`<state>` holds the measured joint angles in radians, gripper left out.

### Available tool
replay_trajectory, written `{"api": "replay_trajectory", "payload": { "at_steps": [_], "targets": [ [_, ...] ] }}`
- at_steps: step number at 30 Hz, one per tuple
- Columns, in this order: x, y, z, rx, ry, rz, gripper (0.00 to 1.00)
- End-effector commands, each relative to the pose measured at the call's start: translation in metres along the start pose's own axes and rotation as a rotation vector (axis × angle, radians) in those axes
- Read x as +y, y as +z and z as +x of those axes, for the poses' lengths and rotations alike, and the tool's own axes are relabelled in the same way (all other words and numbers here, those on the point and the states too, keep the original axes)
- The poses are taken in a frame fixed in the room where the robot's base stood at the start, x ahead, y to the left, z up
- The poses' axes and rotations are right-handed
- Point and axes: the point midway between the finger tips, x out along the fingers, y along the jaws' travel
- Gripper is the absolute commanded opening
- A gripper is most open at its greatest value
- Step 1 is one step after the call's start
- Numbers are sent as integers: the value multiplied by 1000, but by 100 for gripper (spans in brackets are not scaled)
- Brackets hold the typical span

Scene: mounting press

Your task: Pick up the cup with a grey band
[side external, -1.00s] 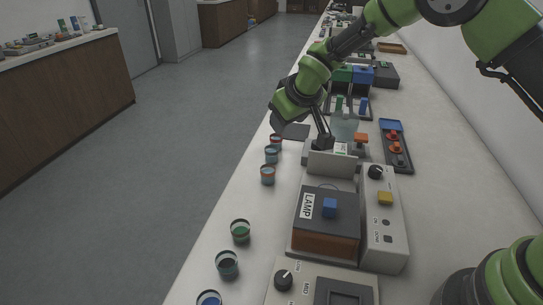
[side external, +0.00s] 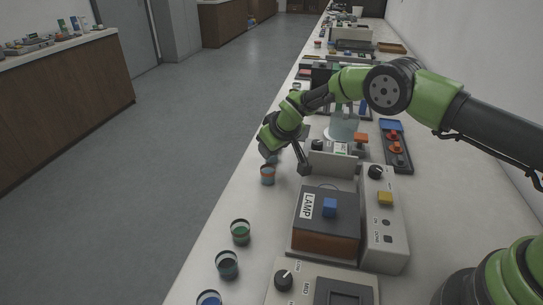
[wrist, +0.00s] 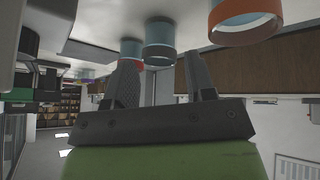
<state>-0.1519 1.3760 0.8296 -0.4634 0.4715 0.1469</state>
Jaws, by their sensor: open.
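The cup with a grey band (wrist: 159,52) shows in the wrist view beyond the gap between my fingers, pale blue with a grey rim. In the side view the same cup (side external: 272,160) is mostly hidden behind my wrist. My gripper (wrist: 164,76) is open and empty, its two dark fingers apart.
An orange-banded cup (side external: 268,175) stands nearer the camera; a red-banded cup (wrist: 131,52) stands beyond. A green-banded cup (side external: 240,232) and a dark-banded cup (side external: 227,264) are nearer still.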

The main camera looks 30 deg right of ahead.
Motion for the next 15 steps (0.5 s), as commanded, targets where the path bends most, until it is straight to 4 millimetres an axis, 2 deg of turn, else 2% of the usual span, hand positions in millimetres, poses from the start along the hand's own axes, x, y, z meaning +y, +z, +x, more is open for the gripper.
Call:
{"api": "replay_trajectory", "payload": {
  "at_steps": [6, 15],
  "targets": [
    [0, 0, 17, 0, 0, 1, 50],
    [0, 0, 22, 0, -2, -1, 50]
  ]
}}
